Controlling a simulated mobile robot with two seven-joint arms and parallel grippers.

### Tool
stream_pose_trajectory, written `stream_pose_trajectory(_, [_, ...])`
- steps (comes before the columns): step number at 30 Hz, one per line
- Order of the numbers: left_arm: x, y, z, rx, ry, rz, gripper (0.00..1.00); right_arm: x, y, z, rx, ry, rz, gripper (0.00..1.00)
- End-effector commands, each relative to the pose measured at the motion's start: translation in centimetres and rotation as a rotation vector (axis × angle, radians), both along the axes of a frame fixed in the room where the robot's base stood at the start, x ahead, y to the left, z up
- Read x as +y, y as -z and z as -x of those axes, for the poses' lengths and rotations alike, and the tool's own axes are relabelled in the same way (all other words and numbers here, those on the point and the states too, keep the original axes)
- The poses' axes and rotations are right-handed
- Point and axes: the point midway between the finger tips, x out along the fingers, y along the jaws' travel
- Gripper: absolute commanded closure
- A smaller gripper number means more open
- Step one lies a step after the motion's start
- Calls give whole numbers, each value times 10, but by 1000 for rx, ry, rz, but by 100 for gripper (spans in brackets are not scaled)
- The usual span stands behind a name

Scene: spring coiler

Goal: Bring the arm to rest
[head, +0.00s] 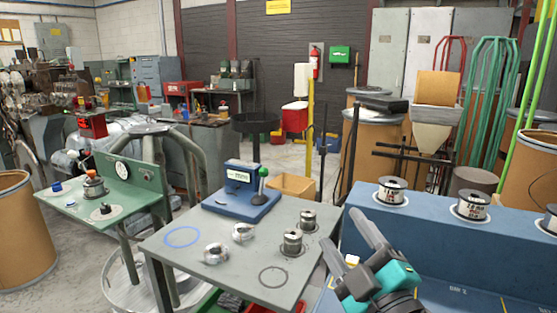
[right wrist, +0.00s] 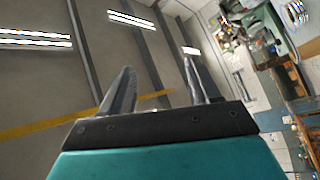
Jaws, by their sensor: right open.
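My right gripper (head: 338,227) is at the lower right of the head view, with a teal body and two grey fingers. Its fingers are spread apart with nothing between them. It is above the gap between the grey-green table (head: 180,270) and the blue bench (head: 440,235), pointing up and to the left. In the right wrist view the same gripper (right wrist: 157,66) is open and empty, with ceiling lights beyond its fingers. My left gripper is in neither view.
Metal cylinders (head: 292,242) and silver rings (head: 242,231) sit on the table near a blue device (head: 242,190). Wire spools (head: 392,190) stand along the bench's back ledge. A green side table (head: 110,195) stands left. Open floor shows behind.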

Motion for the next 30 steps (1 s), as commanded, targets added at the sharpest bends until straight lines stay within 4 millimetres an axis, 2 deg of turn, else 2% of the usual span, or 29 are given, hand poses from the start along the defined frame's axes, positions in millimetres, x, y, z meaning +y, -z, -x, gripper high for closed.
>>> stream_pose_trajectory(1, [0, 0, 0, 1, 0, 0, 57, -18, 26, 2, 138, 68, -78, 39])
stream_pose_trajectory(4, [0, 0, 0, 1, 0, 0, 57, -52, 82, 16, 418, 205, -215, 39])
stream_pose_trajectory(6, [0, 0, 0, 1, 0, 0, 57, -70, 123, 36, 617, 293, -298, 39])
stream_pose_trajectory(9, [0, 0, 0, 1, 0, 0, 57, -87, 170, 71, 860, 395, -382, 39])
stream_pose_trajectory(12, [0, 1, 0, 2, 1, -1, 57, -96, 203, 106, 1050, 467, -438, 39])
stream_pose_trajectory(18, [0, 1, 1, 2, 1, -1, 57, -102, 241, 169, 1337, 569, -503, 39])
stream_pose_trajectory(25, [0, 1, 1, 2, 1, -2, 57, -103, 265, 237, 1612, 659, -547, 39])
stream_pose_trajectory(30, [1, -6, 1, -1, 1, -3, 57, -99, 273, 214, 1526, 606, -566, 39])
